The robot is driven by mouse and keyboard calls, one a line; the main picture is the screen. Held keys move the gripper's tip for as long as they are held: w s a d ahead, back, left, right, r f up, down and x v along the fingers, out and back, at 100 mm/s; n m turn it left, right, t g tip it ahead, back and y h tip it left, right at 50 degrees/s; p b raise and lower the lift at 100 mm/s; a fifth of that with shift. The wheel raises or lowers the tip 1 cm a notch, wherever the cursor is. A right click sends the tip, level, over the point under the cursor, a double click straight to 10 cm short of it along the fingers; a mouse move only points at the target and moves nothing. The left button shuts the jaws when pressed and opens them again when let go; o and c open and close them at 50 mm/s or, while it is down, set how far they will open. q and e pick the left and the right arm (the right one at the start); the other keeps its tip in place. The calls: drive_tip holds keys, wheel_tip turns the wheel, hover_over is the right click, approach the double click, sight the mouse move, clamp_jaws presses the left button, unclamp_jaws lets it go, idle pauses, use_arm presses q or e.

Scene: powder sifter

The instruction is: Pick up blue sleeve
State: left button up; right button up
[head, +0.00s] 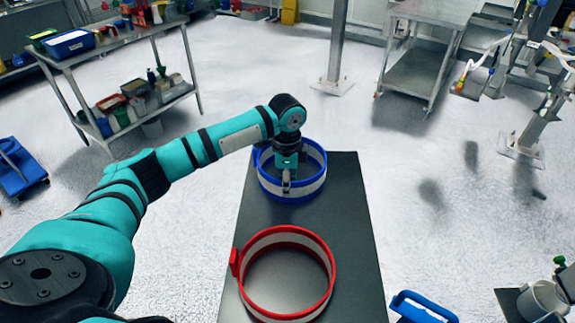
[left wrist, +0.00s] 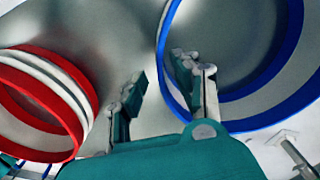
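The blue sleeve (head: 318,183), a ring with blue rims and a pale band, stands at the far end of the dark table. It also shows at the right in the left wrist view (left wrist: 232,113). My left gripper (head: 287,187) points down at the sleeve's near side. In the left wrist view my left gripper (left wrist: 162,73) has its fingers apart. The sleeve's wall appears between them, one finger overlapping the ring's inside; contact cannot be told. The arm and gripper hide part of the sleeve. My right gripper is not in view.
A red-rimmed sleeve (head: 327,257) with a side tab sits nearer on the dark table (head: 352,215); it shows at the left of the left wrist view (left wrist: 78,85). A blue-handled object (head: 424,306) is beside the table's near right.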

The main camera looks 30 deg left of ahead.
sight(286, 203)
use_arm(q)
wheel_tip(286, 203, down, 5)
drive_tip(key=shift+a+p, duration=0.15)
drive_tip(key=shift+p, duration=0.35)
clamp_jaws()
